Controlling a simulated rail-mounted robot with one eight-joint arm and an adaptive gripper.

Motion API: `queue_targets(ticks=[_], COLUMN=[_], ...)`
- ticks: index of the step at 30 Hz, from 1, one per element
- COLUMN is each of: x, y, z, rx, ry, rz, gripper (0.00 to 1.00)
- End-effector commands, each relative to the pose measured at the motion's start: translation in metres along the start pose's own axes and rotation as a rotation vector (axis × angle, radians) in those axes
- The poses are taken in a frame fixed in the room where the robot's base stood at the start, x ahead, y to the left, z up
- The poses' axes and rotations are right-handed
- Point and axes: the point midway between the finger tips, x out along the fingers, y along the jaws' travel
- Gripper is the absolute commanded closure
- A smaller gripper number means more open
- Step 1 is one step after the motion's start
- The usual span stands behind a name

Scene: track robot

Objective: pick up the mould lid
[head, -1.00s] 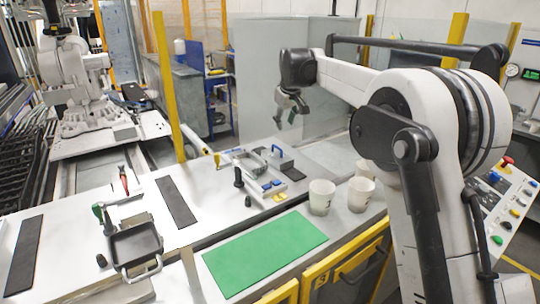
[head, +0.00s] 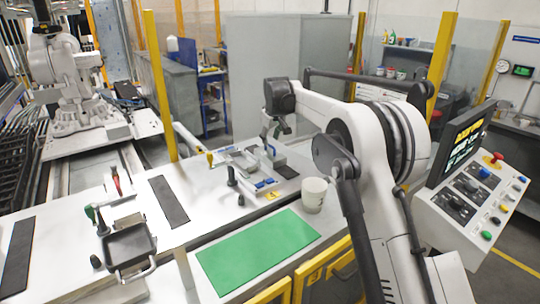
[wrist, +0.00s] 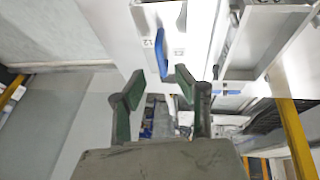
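In the wrist view, a pale metal plate marked L2 with a blue handle (wrist: 165,52) lies ahead of my gripper (wrist: 158,86); it looks like the mould lid. The gripper's two green-padded fingers are apart with nothing between them, and the handle appears just beyond the tips. An open metal frame (wrist: 228,50), perhaps the mould, is to the right of the plate. In the head view my gripper (head: 272,132) hangs over the far side of the metal fixture (head: 245,165) on the bench. My arm and gripper partly hide the lid there.
A green mat (head: 258,250) lies on the near bench, with a white cup (head: 314,195) beside it. A black pan (head: 130,245) and dark strips (head: 168,200) lie to the left. A yellow post (head: 160,85) rises behind the bench. A control panel (head: 478,200) stands at the right.

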Motion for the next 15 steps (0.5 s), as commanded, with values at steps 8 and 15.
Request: queue_targets(ticks=[8, 15], x=[0.036, 0.046], y=[-0.002, -0.003], z=[0.002, 0.003], rx=[0.000, 0.000], ry=[0.000, 0.000], rz=[0.000, 0.000], gripper=[0.69, 0.69])
